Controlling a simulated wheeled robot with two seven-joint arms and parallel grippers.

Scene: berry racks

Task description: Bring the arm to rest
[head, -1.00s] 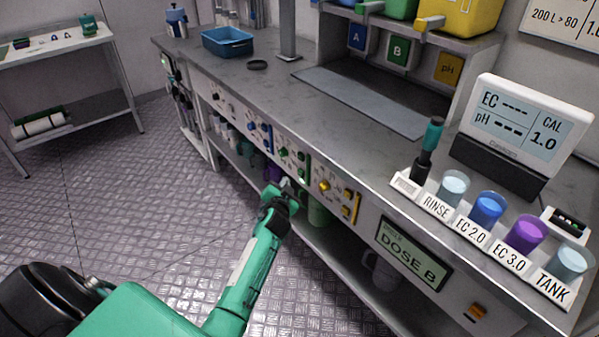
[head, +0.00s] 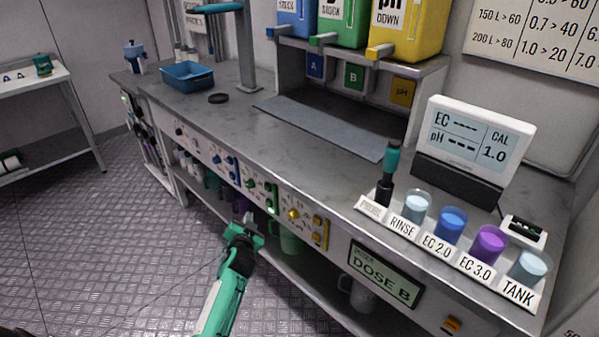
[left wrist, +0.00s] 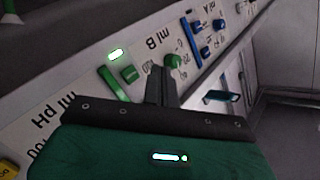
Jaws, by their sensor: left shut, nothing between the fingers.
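My left arm comes in from the bottom of the head view, green with a dark wrist. Its gripper (head: 250,224) is in front of the bench's lower panel, just below and left of the yellow knob section. In the left wrist view the gripper (left wrist: 160,85) is shut and empty, its fingers pointing at the panel (left wrist: 85,100) near the green B controls. Whether the fingertips touch the panel cannot be told. A lit green mark (left wrist: 117,54) shows beside the green button. My right gripper is not in view.
The bench (head: 225,115) carries a blue tub (head: 187,76), a meter (head: 470,145) and a rack of labelled cups (head: 450,238) near its front edge. A DOSE B display (head: 385,275) is on the front. A shelf runs below. The floor (head: 110,240) to the left is clear.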

